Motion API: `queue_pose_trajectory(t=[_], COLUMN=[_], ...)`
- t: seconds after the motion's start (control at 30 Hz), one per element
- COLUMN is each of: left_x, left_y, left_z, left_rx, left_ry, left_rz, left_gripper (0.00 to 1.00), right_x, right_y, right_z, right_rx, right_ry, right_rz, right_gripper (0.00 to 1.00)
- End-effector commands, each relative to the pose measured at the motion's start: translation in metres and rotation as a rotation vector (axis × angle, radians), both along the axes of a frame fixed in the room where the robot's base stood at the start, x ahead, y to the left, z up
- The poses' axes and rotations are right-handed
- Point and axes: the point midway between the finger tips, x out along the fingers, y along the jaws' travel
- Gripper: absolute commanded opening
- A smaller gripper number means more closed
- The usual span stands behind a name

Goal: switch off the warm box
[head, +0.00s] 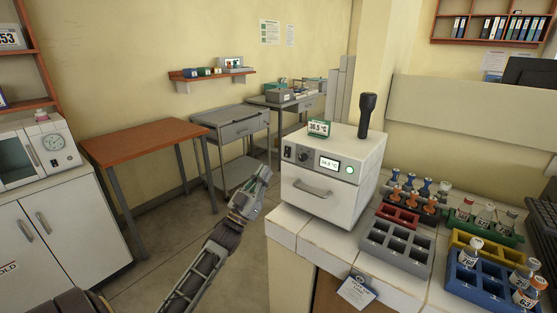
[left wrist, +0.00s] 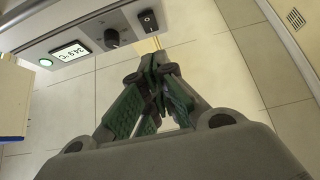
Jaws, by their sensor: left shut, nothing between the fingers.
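The warm box (head: 318,203) is a white cabinet on the white counter, with a handle on its front door. Its front panel shows in the left wrist view (left wrist: 85,30), with a dark rocker switch (left wrist: 148,21), a black knob (left wrist: 112,38), a lit display (left wrist: 68,53) reading about 34.9 °C and a green round lamp (left wrist: 46,62). In the head view the switch (head: 289,152) is at the panel's left end. My left gripper (head: 264,173) is shut and empty, left of the box and apart from it; its fingertips (left wrist: 160,68) point towards the panel's switch side. My right gripper is out of view.
Open floor lies left of the box.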

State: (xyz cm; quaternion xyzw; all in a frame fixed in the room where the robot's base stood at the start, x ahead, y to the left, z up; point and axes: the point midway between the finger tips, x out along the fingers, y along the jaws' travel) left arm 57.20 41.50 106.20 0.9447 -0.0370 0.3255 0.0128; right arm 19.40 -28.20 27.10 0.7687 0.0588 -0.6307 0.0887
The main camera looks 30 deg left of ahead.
Motion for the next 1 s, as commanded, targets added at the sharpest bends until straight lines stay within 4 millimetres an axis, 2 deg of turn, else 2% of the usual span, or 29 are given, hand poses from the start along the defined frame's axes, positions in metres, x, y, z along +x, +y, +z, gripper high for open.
queue_pose_trajectory(t=[0.3, 0.53, 1.0], left_x=[0.022, 0.038, 0.071], left_y=[-0.002, -0.003, -0.006], left_z=[0.018, 0.03, 0.025], left_rx=[0.001, 0.001, 0.0], left_ry=[-0.002, -0.001, 0.001], left_rz=[0.0, 0.0, 0.0], left_gripper=[0.0, 0.0, 0.0], right_x=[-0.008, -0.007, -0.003], right_y=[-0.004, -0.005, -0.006], right_z=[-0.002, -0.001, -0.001], right_rx=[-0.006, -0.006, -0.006], right_ry=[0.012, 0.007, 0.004], right_rz=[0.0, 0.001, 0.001], right_gripper=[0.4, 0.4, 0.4])
